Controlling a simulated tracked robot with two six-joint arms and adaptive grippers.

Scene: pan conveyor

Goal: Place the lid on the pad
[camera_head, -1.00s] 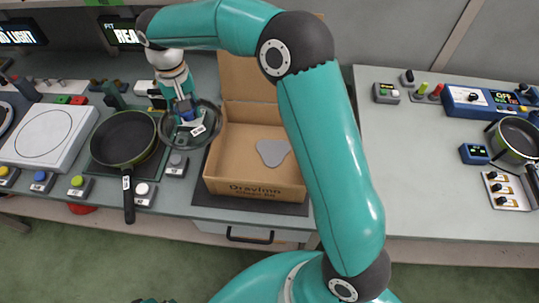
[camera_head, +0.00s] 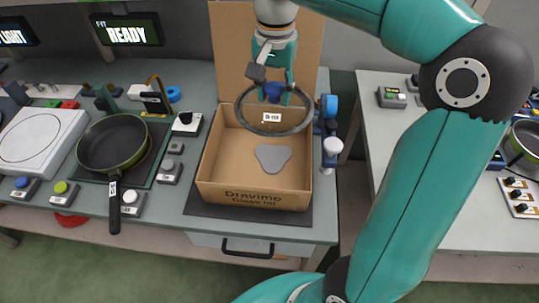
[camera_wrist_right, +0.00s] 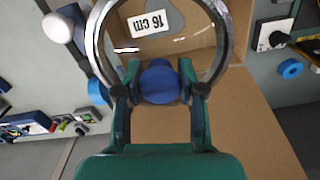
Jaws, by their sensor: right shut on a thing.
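A round glass lid (camera_head: 276,133) with a metal rim, a blue knob and a white label hangs over the open cardboard box in the head view. My right gripper (camera_head: 273,92) is shut on its blue knob. In the right wrist view the knob (camera_wrist_right: 159,84) sits between the fingers, and the label reads "16 cm". A grey rounded-triangular pad (camera_head: 272,157) lies on the box floor, just below the lid in the picture. The lid appears above the box, apart from the pad. My left gripper is not in view.
The cardboard box (camera_head: 254,198) stands on a dark mat with its flap raised behind. A dark pan (camera_head: 112,142) sits on a plate at left, beside a white hotplate (camera_head: 38,140). Small devices, including a blue and white one (camera_head: 332,146), flank the box.

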